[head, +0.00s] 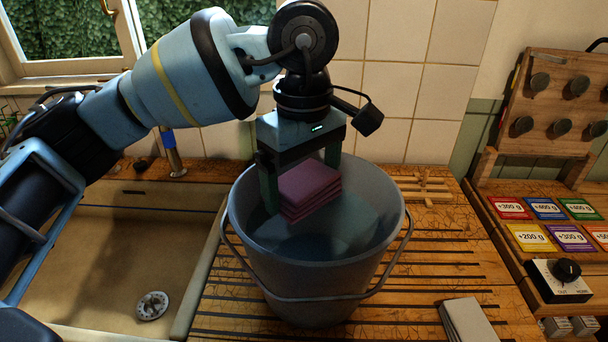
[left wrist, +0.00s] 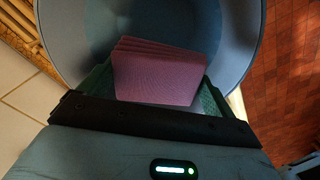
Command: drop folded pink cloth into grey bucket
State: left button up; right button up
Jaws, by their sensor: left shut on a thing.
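The folded pink cloth (head: 309,188) is a small stack of layers held between the dark green fingers of my left gripper (head: 304,190). It hangs within the mouth of the grey bucket (head: 318,285), seen from above in the head view. In the left wrist view the cloth (left wrist: 158,75) sits between both fingers, with the bucket's inner wall (left wrist: 85,30) around it. My left gripper is shut on the cloth. The bucket stands upright on the slatted wooden drainboard with its handle lowered to the front. My right gripper is not in view.
A sink basin (head: 110,250) lies left of the bucket. A light folded item (head: 468,321) lies at the front right of the drainboard. A wooden rack with dark knobs (head: 549,100), coloured weight cards (head: 545,208) and a dial box (head: 560,279) stand at the right.

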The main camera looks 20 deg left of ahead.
aim_at(304, 179)
pick_arm(q)
jog(key=o, duration=0.7)
notch_tip(304, 179, up, 8)
jog(key=shift+f, duration=0.1)
dwell(0.5)
